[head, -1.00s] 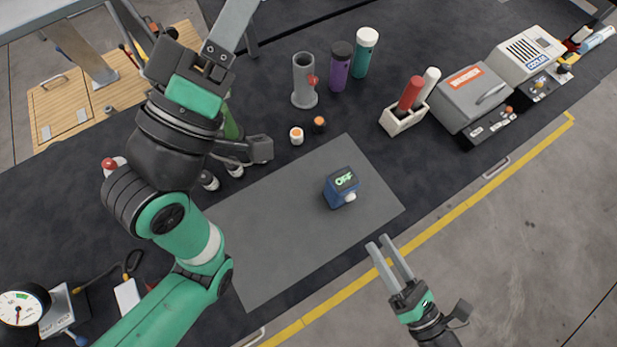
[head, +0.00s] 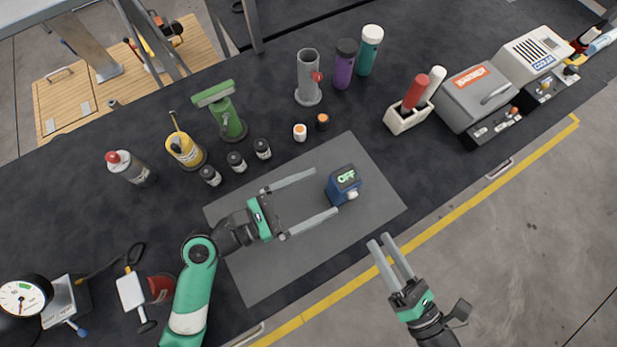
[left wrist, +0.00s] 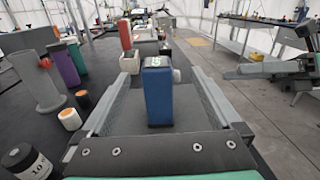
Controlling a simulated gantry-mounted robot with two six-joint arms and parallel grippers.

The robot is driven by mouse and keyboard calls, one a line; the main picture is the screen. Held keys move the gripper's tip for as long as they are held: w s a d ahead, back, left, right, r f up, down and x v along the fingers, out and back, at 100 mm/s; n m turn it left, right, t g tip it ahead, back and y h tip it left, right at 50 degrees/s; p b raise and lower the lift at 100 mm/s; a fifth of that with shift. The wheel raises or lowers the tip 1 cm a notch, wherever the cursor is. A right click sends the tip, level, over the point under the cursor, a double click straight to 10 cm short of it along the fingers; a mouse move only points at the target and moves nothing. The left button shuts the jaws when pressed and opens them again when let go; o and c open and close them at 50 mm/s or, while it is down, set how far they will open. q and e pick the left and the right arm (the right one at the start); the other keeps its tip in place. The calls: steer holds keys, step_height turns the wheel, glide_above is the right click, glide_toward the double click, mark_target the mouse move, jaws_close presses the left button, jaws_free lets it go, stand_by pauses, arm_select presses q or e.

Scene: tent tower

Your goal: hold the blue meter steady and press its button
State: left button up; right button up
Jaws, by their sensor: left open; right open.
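The blue meter (head: 343,186) stands upright on the grey mat (head: 260,272), and its screen reads OFF in green. A white button (head: 352,195) sticks out of its front right side. My left gripper (head: 325,194) is open, its fingers pointing at the meter from the left, with the tips just short of it or beside it. In the left wrist view the meter (left wrist: 157,92) stands between the two fingers, with clear gaps on both sides. My right gripper (head: 379,242) is open and empty, below and right of the meter near the table's front edge.
Behind the mat stand several small jars, a green device (head: 222,110), a grey cylinder (head: 308,78) and purple (head: 344,65) and teal bottles. A grey heater box (head: 475,95) sits at the right. A gauge (head: 22,297) is at the far left. The mat's right part is clear.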

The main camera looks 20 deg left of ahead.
mark_target(358, 172)
arm_select(q)
steer(key=shift+s+a+f, duration=0.1)
steer(key=shift+a+f, duration=0.3)
steer(key=shift+f, duration=0.15)
steer(key=x, duration=1.1)
steer(key=shift+w+d+r, duration=0.1)
steer(key=shift+w+d, duration=0.05)
steer(key=shift+w, duration=0.15)
jaws_close()
